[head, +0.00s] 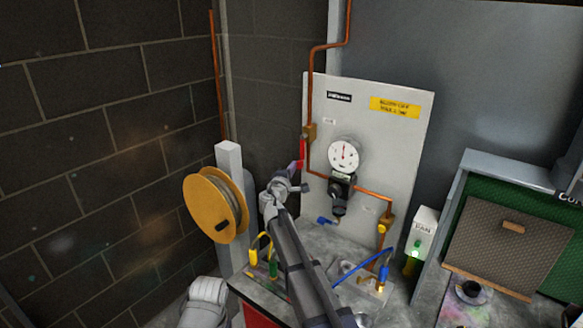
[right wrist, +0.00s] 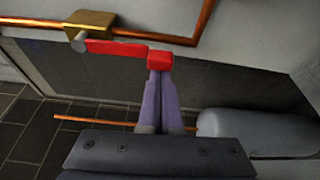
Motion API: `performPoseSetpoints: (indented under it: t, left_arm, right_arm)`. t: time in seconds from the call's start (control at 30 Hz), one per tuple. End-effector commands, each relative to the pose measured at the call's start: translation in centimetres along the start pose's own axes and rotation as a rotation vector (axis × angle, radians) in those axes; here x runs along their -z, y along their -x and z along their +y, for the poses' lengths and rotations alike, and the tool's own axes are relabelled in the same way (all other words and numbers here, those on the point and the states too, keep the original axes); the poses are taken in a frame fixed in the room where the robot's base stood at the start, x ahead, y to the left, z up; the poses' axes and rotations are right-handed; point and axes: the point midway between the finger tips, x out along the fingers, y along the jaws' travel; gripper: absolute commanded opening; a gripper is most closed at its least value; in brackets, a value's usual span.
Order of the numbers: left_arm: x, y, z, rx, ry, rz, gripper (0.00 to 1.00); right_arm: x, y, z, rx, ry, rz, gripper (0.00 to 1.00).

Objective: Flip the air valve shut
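The air valve is a brass body (head: 309,132) on a copper pipe at the panel's left edge, with a red lever (head: 302,152) hanging down roughly along the pipe. In the right wrist view the brass body (right wrist: 92,20) is at upper left, and the red lever (right wrist: 115,48) runs right to a thicker red end. My right gripper (head: 297,168) is at the lever's lower end. Its purple fingers (right wrist: 158,76) are close together, their tips at the red end, apparently touching it. The block looks wider than the gap between the fingers. My left gripper is not in view.
A pale panel (head: 390,140) carries a round gauge (head: 343,155), a regulator and copper pipe right of the valve. A yellow hose reel (head: 207,205) on a post stands left of my right arm. A dark block wall is at left.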

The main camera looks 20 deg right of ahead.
Motion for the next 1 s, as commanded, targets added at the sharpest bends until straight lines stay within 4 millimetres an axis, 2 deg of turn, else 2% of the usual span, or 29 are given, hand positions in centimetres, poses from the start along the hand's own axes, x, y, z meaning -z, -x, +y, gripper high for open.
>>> performPoseSetpoints:
  t: [0.47,1.0]
  left_arm:
    - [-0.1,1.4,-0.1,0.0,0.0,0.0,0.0]
    - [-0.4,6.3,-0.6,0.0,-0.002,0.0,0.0]
  right_arm:
    - [-1.7,0.6,0.2,0.051,0.138,-0.002,0.0]
    - [-6.3,2.2,1.7,0.215,0.607,-0.002,0.0]
